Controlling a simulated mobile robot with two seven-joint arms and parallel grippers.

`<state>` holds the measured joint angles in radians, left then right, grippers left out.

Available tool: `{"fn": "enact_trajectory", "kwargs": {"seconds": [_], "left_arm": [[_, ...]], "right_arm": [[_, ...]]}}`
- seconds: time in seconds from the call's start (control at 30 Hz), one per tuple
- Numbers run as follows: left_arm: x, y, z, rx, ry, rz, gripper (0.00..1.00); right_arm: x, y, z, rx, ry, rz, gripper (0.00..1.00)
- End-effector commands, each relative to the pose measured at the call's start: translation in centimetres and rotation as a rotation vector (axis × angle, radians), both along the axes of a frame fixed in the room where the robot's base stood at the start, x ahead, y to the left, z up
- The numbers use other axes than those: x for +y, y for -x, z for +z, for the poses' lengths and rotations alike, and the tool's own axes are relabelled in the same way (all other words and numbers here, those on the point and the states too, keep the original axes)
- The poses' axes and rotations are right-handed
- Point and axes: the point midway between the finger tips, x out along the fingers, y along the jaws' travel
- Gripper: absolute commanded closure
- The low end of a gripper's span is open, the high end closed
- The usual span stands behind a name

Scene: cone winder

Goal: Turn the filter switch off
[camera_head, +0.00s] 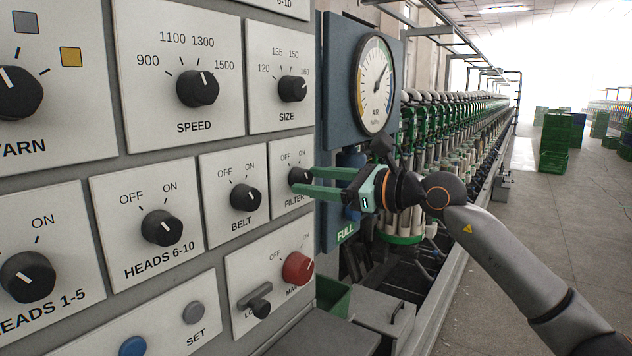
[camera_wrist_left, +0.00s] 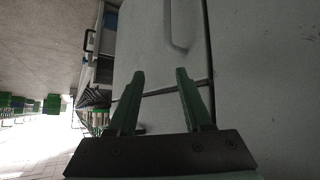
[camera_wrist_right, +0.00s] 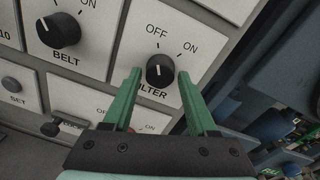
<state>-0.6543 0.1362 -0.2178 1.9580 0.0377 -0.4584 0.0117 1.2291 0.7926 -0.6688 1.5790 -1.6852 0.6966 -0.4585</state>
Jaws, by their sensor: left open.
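The filter switch is a small black knob (camera_head: 299,178) on the FILTER plate, with OFF and ON marks above it. In the right wrist view the knob (camera_wrist_right: 160,69) sits between my right fingertips, with a visible gap on each side. A pale pointer line shows on its face; I cannot tell its exact setting. My right gripper (camera_head: 312,182) is open, its green fingers reaching in from the right; it also shows in the right wrist view (camera_wrist_right: 160,74). My left gripper (camera_wrist_left: 160,73) is open and empty, near a grey panel, outside the head view.
The belt knob (camera_head: 246,197) is just left of the filter plate. A red knob (camera_head: 297,268) and a small lever (camera_head: 257,303) are below. A pressure gauge (camera_head: 375,84) on a blue panel stands right.

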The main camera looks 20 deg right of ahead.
Motion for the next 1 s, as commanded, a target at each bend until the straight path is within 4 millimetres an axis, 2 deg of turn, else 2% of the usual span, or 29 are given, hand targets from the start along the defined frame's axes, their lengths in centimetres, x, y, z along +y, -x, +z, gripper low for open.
{"fn": "enact_trajectory", "kwargs": {"seconds": [0.03, 0.13, 0.47, 0.57, 1.0], "left_arm": [[0.0, 0.0, 0.0, 0.001, 0.0, 0.0, 0.5], [0.0, 0.0, 0.0, 0.001, 0.0, 0.0, 0.5], [0.0, 0.1, -0.2, 0.001, 0.0, 0.0, 0.5], [0.0, 0.1, -0.6, 0.004, 0.0, -0.001, 0.5], [-1.4, -0.3, -1.7, 0.008, 0.016, -0.027, 0.5]], "right_arm": [[0.0, 0.0, 0.0, 0.0, 0.0, 0.0, 0.35], [0.0, 0.0, 0.0, 0.001, -0.001, 0.0, 0.25], [-0.4, 0.4, -0.1, 0.001, -0.002, 0.0, 0.25], [-1.3, 1.4, -0.2, 0.001, 0.001, -0.003, 0.25], [-6.8, 8.1, 0.2, 0.002, 0.002, -0.003, 0.25]]}}
